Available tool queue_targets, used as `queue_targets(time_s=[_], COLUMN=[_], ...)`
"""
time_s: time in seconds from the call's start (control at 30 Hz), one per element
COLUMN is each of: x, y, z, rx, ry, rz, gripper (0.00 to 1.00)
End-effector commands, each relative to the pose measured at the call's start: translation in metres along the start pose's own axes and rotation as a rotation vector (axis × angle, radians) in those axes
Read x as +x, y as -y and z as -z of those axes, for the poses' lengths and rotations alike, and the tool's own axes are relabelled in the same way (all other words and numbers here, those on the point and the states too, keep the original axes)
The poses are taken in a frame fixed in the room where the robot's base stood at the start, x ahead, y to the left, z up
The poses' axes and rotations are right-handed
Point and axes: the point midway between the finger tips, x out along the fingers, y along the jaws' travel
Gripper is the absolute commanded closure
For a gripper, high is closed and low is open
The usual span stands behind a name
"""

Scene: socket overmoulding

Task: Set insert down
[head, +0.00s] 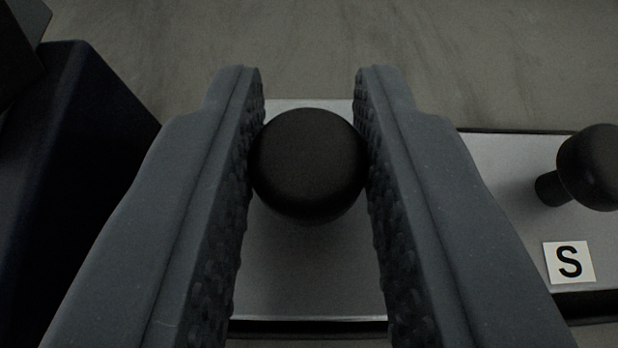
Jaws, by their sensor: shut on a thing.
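My gripper (310,165) reaches up the middle of the head view, its two grey fingers with textured inner pads closed on a round black knob (308,160). The knob appears to be the handle of the insert. Under and behind it is a light grey metal plate (305,275); I cannot tell whether the plate belongs to the held insert or lies beneath it. The knob's stem and the contact below are hidden by the knob.
At the right, a second black knob (592,168) stands on a grey metal plate (510,165) with a white label marked "S" (569,262). A dark blue block (75,170) stands close at the left. The grey floor (330,45) behind is clear.

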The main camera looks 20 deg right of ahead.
Motion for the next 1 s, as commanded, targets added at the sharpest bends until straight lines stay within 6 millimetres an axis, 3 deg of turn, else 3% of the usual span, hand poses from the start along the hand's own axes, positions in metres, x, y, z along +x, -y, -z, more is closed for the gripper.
queue_targets(time_s=[0.1,0.27,0.3,0.37,0.4,0.77,1.0], x=[0.005,0.005,0.005,0.005,0.005,0.003,-0.015], y=[0.001,0.001,0.001,0.001,0.001,0.001,0.001], z=[-0.011,-0.01,-0.01,-0.01,-0.01,-0.01,-0.008], rx=[0.0,-0.001,-0.001,-0.001,-0.001,-0.001,-0.001], ry=[-0.001,-0.001,0.0,0.0,0.0,0.0,-0.001], rz=[0.0,0.0,0.0,0.0,0.001,0.001,0.002], gripper=[1.0,1.0,0.74,0.58,0.55,0.55,0.55])
